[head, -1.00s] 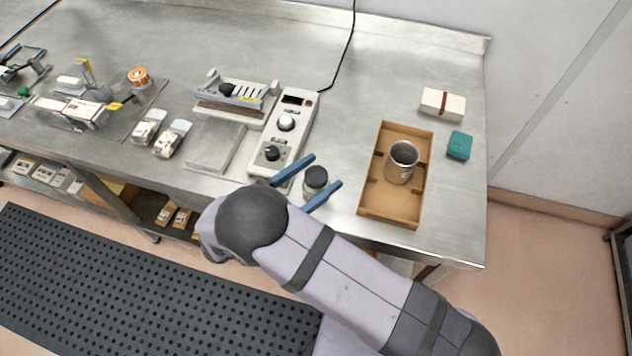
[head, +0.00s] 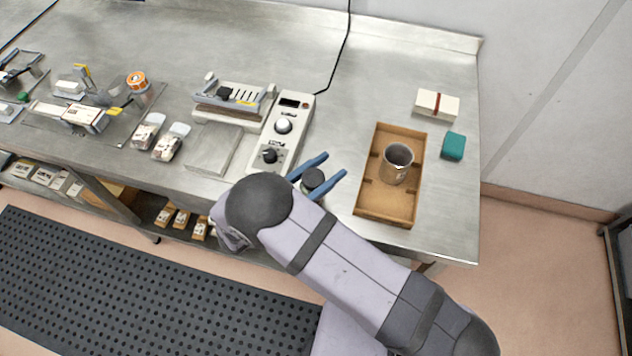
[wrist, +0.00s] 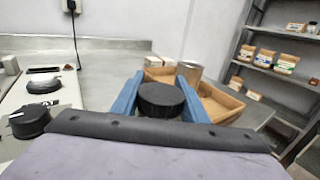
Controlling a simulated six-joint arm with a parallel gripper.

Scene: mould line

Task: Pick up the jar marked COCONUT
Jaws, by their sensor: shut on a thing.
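A small jar with a black lid (head: 313,178) stands near the front edge of the steel table, between the control box and the cardboard tray. My gripper (head: 326,169) has its two blue fingers on either side of this jar and is shut on it. In the wrist view the black lid (wrist: 161,99) sits between the blue fingers (wrist: 160,94). The jar's body and any label are hidden, so I cannot read COCONUT on it. I cannot tell whether the jar is touching the table.
A cardboard tray (head: 364,213) holding a metal cup (head: 396,163) is just right of my gripper. The control box (head: 293,116) with knobs is close on the left. A teal block (head: 453,146) and a white banded block (head: 437,104) lie at the right.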

